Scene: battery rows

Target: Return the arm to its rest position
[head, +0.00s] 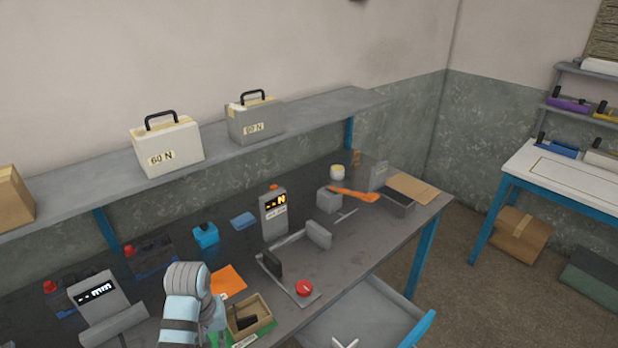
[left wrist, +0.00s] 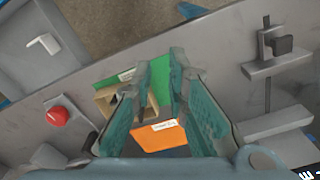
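My left arm comes in at the bottom of the head view, and part of its gripper (head: 215,317) shows beside the small open box. In the left wrist view the two teal fingers of my left gripper (left wrist: 160,68) are apart with nothing held between them. Below them lie an orange card (left wrist: 160,136) with a white label, the open brown box (left wrist: 105,99) and a green mat (left wrist: 162,72). In the head view the orange card (head: 230,281) and the box (head: 261,306) are just right of my arm. My right gripper is not in view.
The dark bench (head: 360,245) carries a grey display device (head: 273,213), a fixture with a red button (head: 304,288) and another display unit (head: 98,293) at left. A shelf (head: 310,112) with two cases runs behind. A grey chair (head: 355,318) stands at the front.

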